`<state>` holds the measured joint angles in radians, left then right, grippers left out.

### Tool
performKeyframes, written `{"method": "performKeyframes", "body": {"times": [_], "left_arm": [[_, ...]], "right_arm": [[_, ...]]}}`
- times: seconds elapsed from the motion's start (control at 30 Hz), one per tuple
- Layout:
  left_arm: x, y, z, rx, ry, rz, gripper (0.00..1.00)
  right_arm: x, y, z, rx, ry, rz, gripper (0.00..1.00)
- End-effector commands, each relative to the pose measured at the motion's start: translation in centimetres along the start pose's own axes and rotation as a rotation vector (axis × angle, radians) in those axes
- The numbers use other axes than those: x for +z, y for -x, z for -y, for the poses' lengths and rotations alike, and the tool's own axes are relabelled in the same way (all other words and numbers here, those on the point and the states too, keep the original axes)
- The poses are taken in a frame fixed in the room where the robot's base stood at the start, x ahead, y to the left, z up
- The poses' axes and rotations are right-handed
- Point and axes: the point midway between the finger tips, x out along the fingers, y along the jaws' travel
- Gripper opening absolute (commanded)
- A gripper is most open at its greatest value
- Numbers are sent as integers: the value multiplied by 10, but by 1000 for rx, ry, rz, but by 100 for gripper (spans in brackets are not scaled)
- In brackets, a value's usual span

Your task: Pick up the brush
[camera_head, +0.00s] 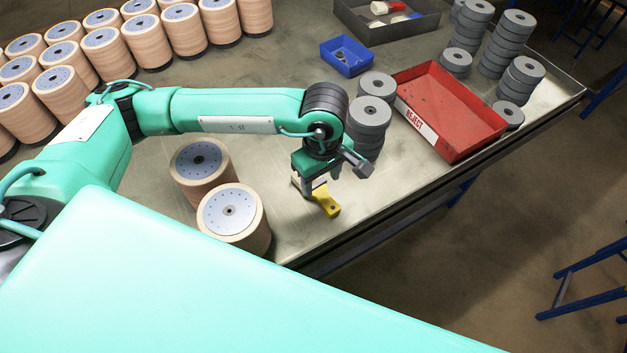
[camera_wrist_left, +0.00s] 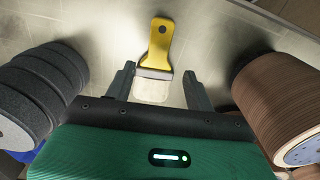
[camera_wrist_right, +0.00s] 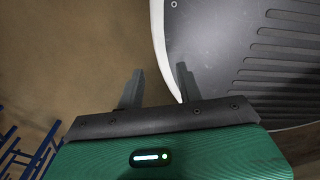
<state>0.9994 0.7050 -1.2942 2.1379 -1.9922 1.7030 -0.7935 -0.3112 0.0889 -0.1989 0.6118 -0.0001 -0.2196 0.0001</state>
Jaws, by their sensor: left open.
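The brush has a yellow handle with a hole in its end and a pale bristle end. It lies on the metal table; its yellow handle (camera_head: 326,201) shows below my left gripper (camera_head: 318,184). In the left wrist view the brush (camera_wrist_left: 156,48) lies beyond and between the two fingers of my left gripper (camera_wrist_left: 157,85), with its bristle end nearest. The left fingers are open and apart from the handle. My right gripper (camera_wrist_right: 158,83) shows only in the right wrist view, its fingers spread and nothing seen between them.
Stacks of grey discs (camera_head: 368,115) and brown disc stacks (camera_head: 233,215) stand on either side of the brush. A red REJECT tray (camera_head: 450,110), blue bin (camera_head: 346,56) and grey tray (camera_head: 385,30) are farther off. The table's front edge (camera_head: 330,245) is close to the brush.

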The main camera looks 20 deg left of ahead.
Motion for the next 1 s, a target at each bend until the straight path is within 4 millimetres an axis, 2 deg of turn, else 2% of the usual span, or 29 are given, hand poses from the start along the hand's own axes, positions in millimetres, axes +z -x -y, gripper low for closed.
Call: {"method": "performKeyframes", "body": {"times": [0.13,0.27,0.37,0.5,0.77,0.8,1.0], "left_arm": [[0,-9,0,-1,0,0,55],[0,-21,-1,-4,1,2,55],[0,-37,-3,-5,2,2,55],[-1,-55,-3,-2,1,1,55],[-1,-61,-4,1,0,1,55],[-1,-61,-4,1,0,1,53],[-1,-60,-4,1,0,1,13]], "right_arm": [[-21,3,1,-1,-2,-27,36],[-30,13,7,-7,-5,-38,36],[-30,22,11,-12,-6,-37,36],[-23,24,12,-14,-6,-28,36],[-14,24,8,-9,-3,-15,36],[-14,24,7,-8,-2,-15,36],[-15,24,3,-4,-1,-17,36]]}}
